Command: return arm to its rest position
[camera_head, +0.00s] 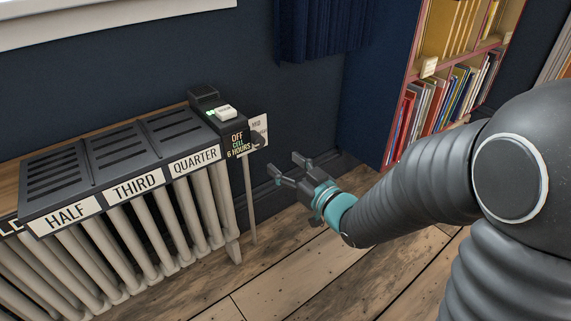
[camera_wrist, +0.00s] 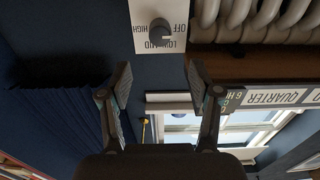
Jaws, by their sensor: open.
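My gripper (camera_head: 284,164) is open and empty in the head view, held out in front of the dark blue wall, to the right of the radiator. Its two fingers stand apart in the wrist view (camera_wrist: 158,78), with nothing between the tips. My arm reaches in from the right edge of the head view. Beyond the fingers is a white plate (camera_wrist: 147,47) with a dark knob (camera_wrist: 160,31), lettered OFF, LOW, MID and HIGH.
A radiator (camera_head: 190,205) with a slotted cover labelled HALF, THIRD and QUARTER stands left. A bookshelf (camera_head: 428,68) is behind, right. Wooden floor (camera_head: 310,265) below is clear.

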